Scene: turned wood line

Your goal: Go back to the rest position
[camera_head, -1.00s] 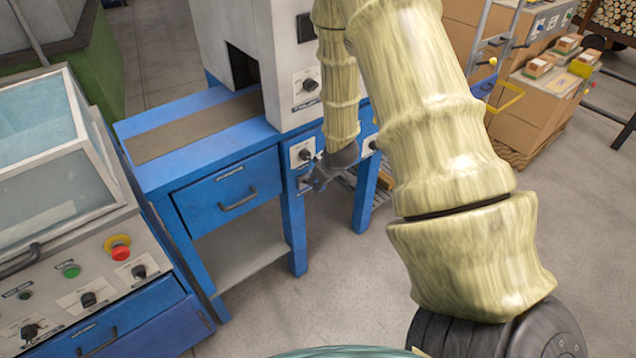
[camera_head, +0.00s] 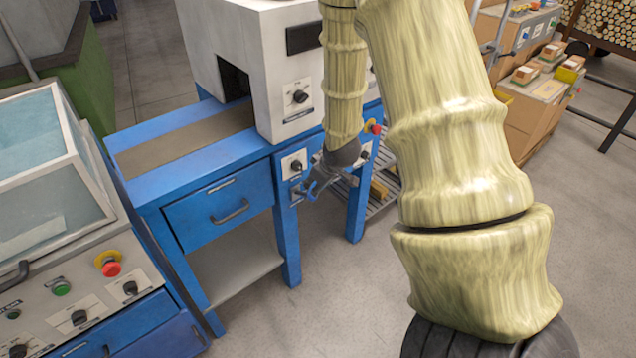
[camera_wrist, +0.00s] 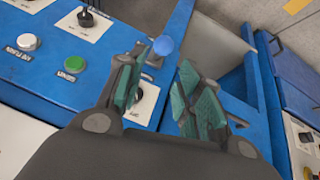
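My gripper (camera_head: 314,186) hangs at the lower end of my arm, in front of the blue machine bench (camera_head: 230,160), near its panel of knobs. In the wrist view, the two green-padded fingers of my gripper (camera_wrist: 165,88) stand apart with nothing held between them. Beyond them is a blue panel with a round blue button (camera_wrist: 163,45), a green button (camera_wrist: 75,64), a white button (camera_wrist: 27,42) and black knobs. I cannot tell how far the fingertips are from the panel.
A control console (camera_head: 95,290) with a red button stands at the left. A white machine housing (camera_head: 225,40) sits on the blue bench. The grey floor (camera_head: 590,230) at the right is clear.

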